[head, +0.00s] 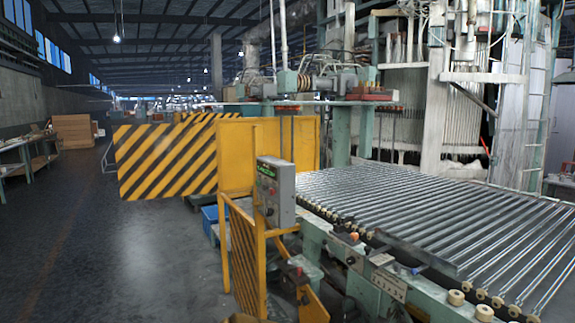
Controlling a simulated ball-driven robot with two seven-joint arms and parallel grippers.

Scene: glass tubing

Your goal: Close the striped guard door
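The striped guard door (168,158) is a yellow panel with black diagonal stripes, left of centre in the head view. It stands out to the left of a plain yellow panel (236,158), over the aisle floor. A second striped panel (205,117) shows in part behind it. I cannot tell which edge is hinged. Neither of my grippers is in view.
A grey control box (275,192) and a low yellow barrier (247,262) stand in front of the plain panel. A blue crate (210,222) sits below the panels. The aisle floor (110,250) at left is clear.

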